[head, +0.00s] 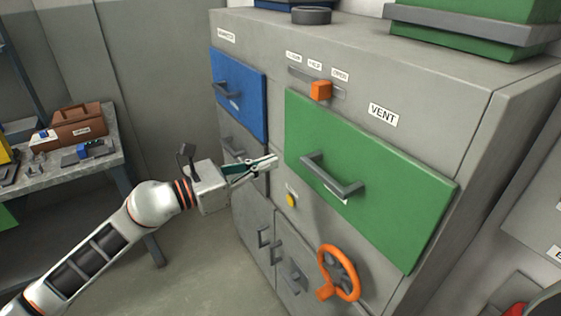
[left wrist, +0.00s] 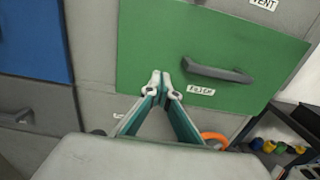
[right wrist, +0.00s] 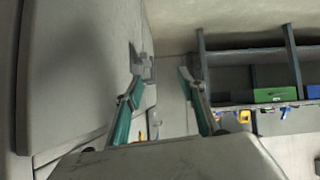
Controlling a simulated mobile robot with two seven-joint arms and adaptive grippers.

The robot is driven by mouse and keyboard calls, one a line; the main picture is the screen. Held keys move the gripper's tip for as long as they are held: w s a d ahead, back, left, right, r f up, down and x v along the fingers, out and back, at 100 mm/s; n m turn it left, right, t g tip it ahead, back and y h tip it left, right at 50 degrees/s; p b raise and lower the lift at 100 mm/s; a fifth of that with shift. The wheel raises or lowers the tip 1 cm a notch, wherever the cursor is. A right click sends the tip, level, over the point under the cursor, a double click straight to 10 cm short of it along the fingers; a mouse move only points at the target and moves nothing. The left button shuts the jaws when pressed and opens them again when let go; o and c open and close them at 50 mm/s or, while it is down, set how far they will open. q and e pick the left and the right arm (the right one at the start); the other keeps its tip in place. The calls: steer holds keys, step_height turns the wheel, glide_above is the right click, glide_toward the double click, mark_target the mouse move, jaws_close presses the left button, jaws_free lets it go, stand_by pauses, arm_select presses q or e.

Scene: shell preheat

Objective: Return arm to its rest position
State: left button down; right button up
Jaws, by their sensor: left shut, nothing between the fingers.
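My left arm comes in from the left in the head view. Its gripper (head: 272,161) is shut and empty, in front of the grey cabinet (head: 240,25), near the lower left of the green drawer (head: 375,180). In the left wrist view the left gripper's fingertips (left wrist: 161,82) meet in front of the green drawer front (left wrist: 150,40), left of its handle; I cannot tell whether they touch it. My right gripper (right wrist: 160,75) shows only in the right wrist view. Its fingers are apart with nothing seen between them, close to a grey panel on the left.
A blue drawer (head: 238,92) is left of the green one. An orange slider (head: 320,90) sits above it. A yellow button (head: 291,200) and an orange handwheel (head: 338,274) are below. A workbench (head: 100,165) with a brown bag (head: 78,126) stands at left.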

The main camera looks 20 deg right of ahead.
arm_select(q)
steer(key=s+a+f+n+t+y, duration=0.2)
steer(key=a+f+n+t+y, duration=0.3)
steer(key=a+f+n, duration=0.8)
steer(key=s+a+f+n+t+y, duration=0.3)
steer(key=a+f+n+t, duration=0.4)
steer(key=n, duration=1.3)
steer(key=s+a+f+n+g+y, duration=0.3)
steer(key=s+a+f+n, duration=0.3)
steer(key=s+f, duration=0.3)
steer(key=s+a+f+n+g+y, duration=0.3)
steer(key=s+a+f+n, duration=0.3)
steer(key=s+f, duration=0.3)
step_height(320, 180, down, 3)
steer(key=shift+s+a+f+n+y+b, duration=0.2)
steer(key=shift+s+a+n+y+b, duration=0.15)
steer(key=shift+n, duration=0.45)
arm_select(e)
steer(key=shift+w+d+f, duration=0.15)
steer(key=shift+d+f, duration=0.05)
steer(key=shift+f, duration=0.2)
